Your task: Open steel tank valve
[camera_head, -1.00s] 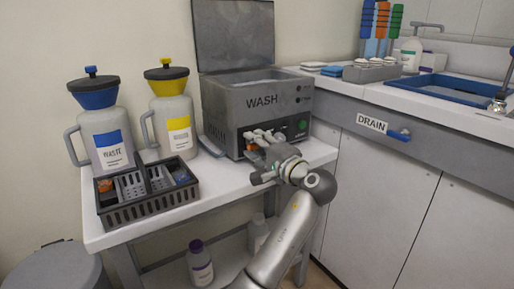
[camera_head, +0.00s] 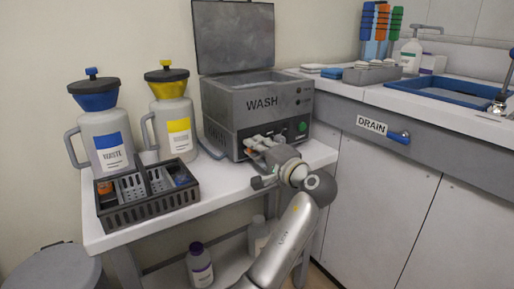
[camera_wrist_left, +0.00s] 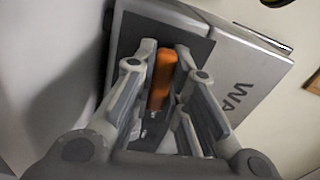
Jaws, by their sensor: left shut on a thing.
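The steel tank (camera_head: 225,112) is a grey box marked WASH, with its lid raised, at the back right of the white table. Its orange valve handle shows between my fingers in the left wrist view (camera_wrist_left: 161,82). In the head view my gripper mostly hides the handle. My left gripper (camera_head: 258,143) is at the low front of the tank, shut on the handle, with one finger on each side of it; its fingertips also show in the left wrist view (camera_wrist_left: 166,48). My right gripper is in neither view.
A black basket (camera_head: 150,207) stands on the table's front left. The WASTE jug (camera_head: 106,135) and a yellow-topped jug (camera_head: 172,115) stand behind it. A grey cabinet with a blue DRAIN handle (camera_head: 398,137) is close on the right. Bottles stand on the lower shelf.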

